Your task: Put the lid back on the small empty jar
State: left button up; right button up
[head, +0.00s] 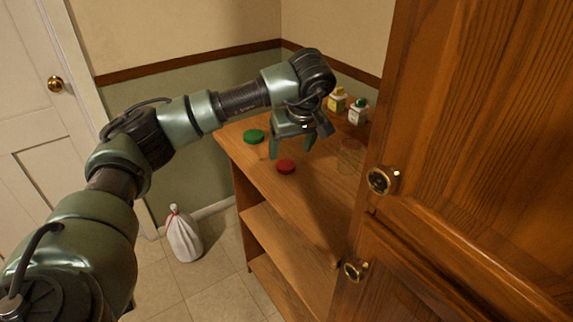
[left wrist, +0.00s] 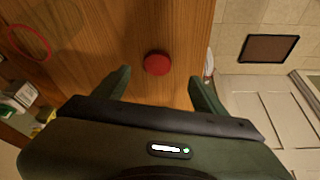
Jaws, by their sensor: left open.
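A red round lid (head: 286,167) lies flat on the wooden counter. It also shows in the left wrist view (left wrist: 157,63), just beyond and between my fingertips. A green round lid (head: 254,136) lies farther left on the counter. A faint, clear jar (head: 350,155) stands on the counter to the right, close to the cabinet; its contents are hard to make out. In the left wrist view a red ring (left wrist: 30,42) shows at the upper left. My left gripper (head: 291,149) is open and empty, pointing down above the red lid. My right gripper is out of view.
Two small bottles, one yellow-labelled (head: 338,103) and one white with a green cap (head: 357,113), stand at the counter's back. A tall wooden cabinet (head: 480,120) blocks the right side. A white bag (head: 183,237) sits on the floor. Bare counter lies around the red lid.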

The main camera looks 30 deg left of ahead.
aim_at(286, 166)
pick_arm(q)
jog(key=shift+x, duration=1.05)
jog(key=shift+w+f, duration=0.25)
jog(key=shift+f, duration=0.05)
jog(key=shift+a, duration=0.1)
jog(key=p+x, duration=0.1)
jog(key=x, duration=0.3)
jog(key=shift+w+f+p, duration=0.1)
jog(key=shift+p, duration=0.25)
jog(key=shift+w+a+f, duration=0.1)
jog(key=shift+a+f, duration=0.05)
jog(key=shift+f, duration=0.3)
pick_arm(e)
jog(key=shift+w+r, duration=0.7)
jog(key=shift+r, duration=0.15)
pick_arm(q)
jog(key=c, duration=1.4)
